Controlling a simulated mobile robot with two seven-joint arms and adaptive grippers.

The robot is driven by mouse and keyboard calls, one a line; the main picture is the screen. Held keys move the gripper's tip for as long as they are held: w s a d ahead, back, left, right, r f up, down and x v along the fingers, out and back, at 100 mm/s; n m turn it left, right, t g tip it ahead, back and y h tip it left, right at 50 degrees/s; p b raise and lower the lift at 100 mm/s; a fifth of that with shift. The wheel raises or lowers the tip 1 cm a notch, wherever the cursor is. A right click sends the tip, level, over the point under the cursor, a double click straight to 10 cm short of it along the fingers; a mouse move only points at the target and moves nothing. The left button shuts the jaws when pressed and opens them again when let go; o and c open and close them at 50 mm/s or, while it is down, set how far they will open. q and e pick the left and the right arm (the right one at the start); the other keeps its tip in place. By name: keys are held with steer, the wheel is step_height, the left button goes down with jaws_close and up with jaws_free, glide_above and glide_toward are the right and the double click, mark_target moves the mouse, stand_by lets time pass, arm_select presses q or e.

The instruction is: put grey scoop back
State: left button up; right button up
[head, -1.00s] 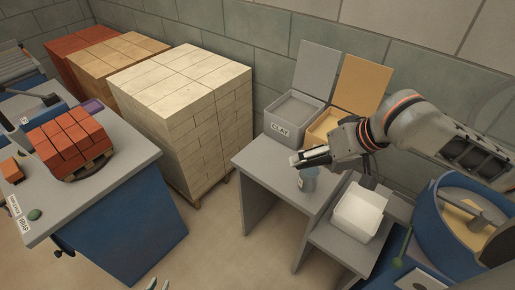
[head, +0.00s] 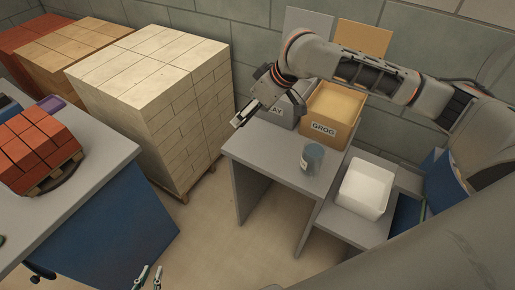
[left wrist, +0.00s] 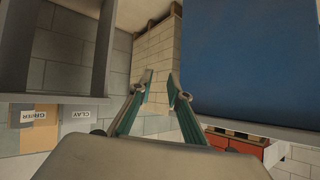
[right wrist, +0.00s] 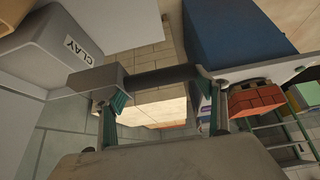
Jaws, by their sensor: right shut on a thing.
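My right gripper (head: 243,115) is in front of and to the left of the clay bin (head: 283,110), out past the grey bench's left edge. In the right wrist view its fingers (right wrist: 165,92) are wide apart, with a grey scoop (right wrist: 97,78) between them: a grey box-like part by the left finger, a dark bar toward the right. In the head view the scoop is hard to make out. The clay bin also shows in the right wrist view (right wrist: 55,55). My left gripper (head: 149,278) is low at the bottom edge, empty, its fingertips (left wrist: 161,78) slightly apart.
An open yellow grog bin (head: 333,108) stands right of the clay bin. A labelled jar (head: 313,158) stands on the bench's front part. A white tub (head: 365,188) is on the lower bench. A pale brick stack (head: 150,90) stands left, with open floor before it.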

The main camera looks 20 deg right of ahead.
step_height(320, 180, down, 12)
steer(key=b, duration=0.3)
steer(key=shift+f, duration=0.6)
step_height(320, 180, down, 5)
steer(key=shift+f+b, duration=0.1)
steer(key=shift+b, duration=0.75)
steer(key=o, duration=1)
steer(key=shift+o, duration=0.2)
steer(key=shift+s+r, duration=0.1)
steer(key=shift+r, duration=0.2)
steer(key=p+v, duration=0.2)
steer(key=v, duration=0.2)
steer(key=shift+d+r, duration=0.15)
steer(key=shift+r, duration=0.15)
arm_select(q)
steer(key=shift+s+a+f+p, duration=0.1)
steer(key=shift+s+f+p, duration=0.1)
steer(key=shift+f+p, duration=0.75)
arm_select(e)
steer(key=v, duration=0.7)
